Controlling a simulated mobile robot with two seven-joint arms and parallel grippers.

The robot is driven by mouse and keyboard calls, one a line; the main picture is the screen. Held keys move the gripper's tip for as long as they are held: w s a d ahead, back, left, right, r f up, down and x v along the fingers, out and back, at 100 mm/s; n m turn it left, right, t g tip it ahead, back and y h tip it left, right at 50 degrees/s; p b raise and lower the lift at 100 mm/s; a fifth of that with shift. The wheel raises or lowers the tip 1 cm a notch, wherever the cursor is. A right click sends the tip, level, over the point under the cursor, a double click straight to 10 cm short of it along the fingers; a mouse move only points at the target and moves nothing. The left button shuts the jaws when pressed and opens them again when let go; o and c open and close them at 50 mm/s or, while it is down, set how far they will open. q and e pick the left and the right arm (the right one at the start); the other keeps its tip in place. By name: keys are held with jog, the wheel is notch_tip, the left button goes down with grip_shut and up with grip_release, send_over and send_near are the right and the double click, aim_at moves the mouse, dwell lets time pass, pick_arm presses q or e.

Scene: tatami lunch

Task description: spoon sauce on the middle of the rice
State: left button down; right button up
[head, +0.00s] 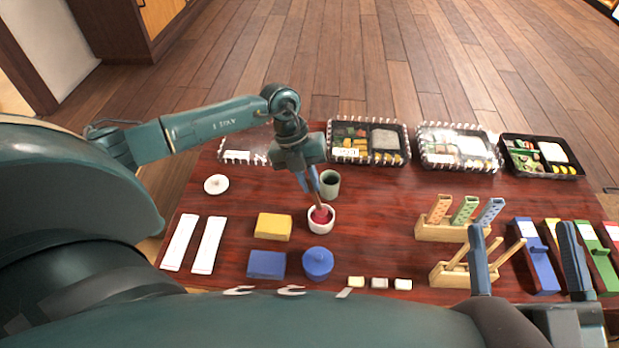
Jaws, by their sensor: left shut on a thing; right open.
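My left gripper (311,184) points down over a small white bowl (329,226) of red sauce (321,214). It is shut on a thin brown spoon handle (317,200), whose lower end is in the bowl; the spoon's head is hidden. A pale, rice-like block (385,141) shows in a box with a clear, shiny lid. My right gripper (527,262) is open and empty, low at the right, above the table's front part.
A grey-green cup (330,184) stands right behind the bowl. A blue round pot (317,263) and yellow block (273,226) are close in front and left. Wooden racks (440,232) stand at right. The table between bowl and racks is mostly clear.

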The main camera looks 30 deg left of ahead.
pick_arm(q)
notch_tip(320, 180, up, 2)
jog(key=shift+p, duration=0.65)
jog(key=shift+r+p, duration=0.35)
jog(key=shift+r, duration=0.05)
notch_tip(320, 180, up, 2)
jog(key=shift+p, duration=1)
jog(key=shift+r+p, duration=0.5)
jog(key=shift+r, duration=0.05)
pick_arm(e)
jog(key=shift+s+d+f+g+h, duration=0.2)
jog(key=shift+f+h, duration=0.1)
jog(key=shift+f, duration=0.1)
jog(key=shift+s+d+f+g+h, duration=0.1)
jog(key=shift+s+f+g+h, duration=0.15)
jog(key=shift+f, duration=0.2)
jog(key=shift+s+d+f+g+h, duration=0.1)
jog(key=shift+d+f+g+h, duration=0.05)
jog(key=shift+f+h, duration=0.25)
